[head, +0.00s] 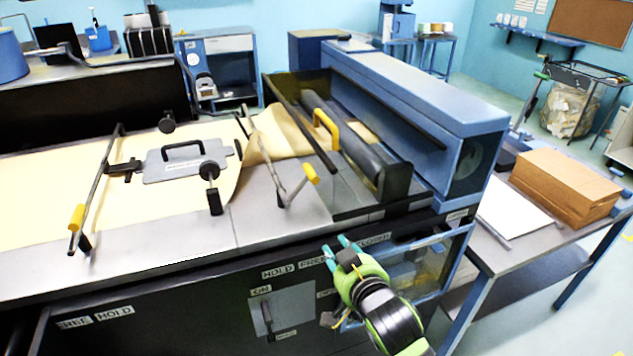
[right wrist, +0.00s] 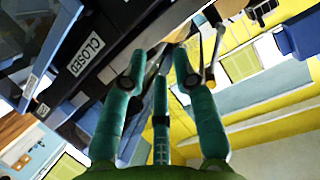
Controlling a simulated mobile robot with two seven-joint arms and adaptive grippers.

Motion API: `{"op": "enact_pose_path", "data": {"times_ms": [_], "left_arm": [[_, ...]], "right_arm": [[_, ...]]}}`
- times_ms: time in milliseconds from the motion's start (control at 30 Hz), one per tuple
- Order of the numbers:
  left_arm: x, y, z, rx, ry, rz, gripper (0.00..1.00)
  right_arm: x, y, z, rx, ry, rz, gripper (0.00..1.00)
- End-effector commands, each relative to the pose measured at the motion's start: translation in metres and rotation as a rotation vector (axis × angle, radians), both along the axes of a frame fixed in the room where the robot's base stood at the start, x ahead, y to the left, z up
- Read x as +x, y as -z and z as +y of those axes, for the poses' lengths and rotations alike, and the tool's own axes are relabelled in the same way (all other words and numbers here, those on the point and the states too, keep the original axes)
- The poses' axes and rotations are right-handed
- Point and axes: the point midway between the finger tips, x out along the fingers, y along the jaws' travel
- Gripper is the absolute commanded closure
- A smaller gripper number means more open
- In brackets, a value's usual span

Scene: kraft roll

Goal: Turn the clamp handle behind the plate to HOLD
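A grey plate (head: 185,160) with a black handle lies on the kraft paper on the machine top. A bent rod with a yellow grip (head: 77,216) stands left of it, above front labels FREE and HOLD (head: 113,313). Another bent rod with a yellow grip (head: 310,173) stands right of it, above labels HOLD and FREE (head: 278,271). I cannot tell which handle counts as behind the plate. My right gripper (head: 334,247) is before the front edge, below the right grip and apart from it. Its teal fingers are spread and look empty in the right wrist view (right wrist: 160,65). My left gripper is out of view.
A blue housing (head: 410,90) and dark roller (head: 355,150) are at the machine's right end. A CLOSED label (right wrist: 86,54) shows near the right fingers. An ON switch panel (head: 283,312) is on the front. A side table holds a brown paper stack (head: 565,188).

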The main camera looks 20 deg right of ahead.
Motion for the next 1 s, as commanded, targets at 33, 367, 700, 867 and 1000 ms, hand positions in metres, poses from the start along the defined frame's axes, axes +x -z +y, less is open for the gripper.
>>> {"op": "enact_pose_path", "data": {"times_ms": [33, 367, 700, 867, 1000], "left_arm": [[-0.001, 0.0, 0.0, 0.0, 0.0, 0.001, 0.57], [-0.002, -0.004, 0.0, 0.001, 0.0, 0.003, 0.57], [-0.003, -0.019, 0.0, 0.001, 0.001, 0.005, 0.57], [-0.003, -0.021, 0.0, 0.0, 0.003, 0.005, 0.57], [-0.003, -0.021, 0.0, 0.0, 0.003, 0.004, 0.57]], "right_arm": [[0.018, -0.03, 0.002, 0.024, -0.002, -0.101, 0.71], [0.057, -0.098, 0.009, 0.101, -0.028, -0.327, 0.71], [0.103, -0.096, 0.01, 0.099, -0.028, -0.321, 0.71], [0.114, -0.095, 0.011, 0.098, -0.028, -0.321, 0.71], [0.117, -0.095, 0.011, 0.099, -0.029, -0.322, 0.71]]}}
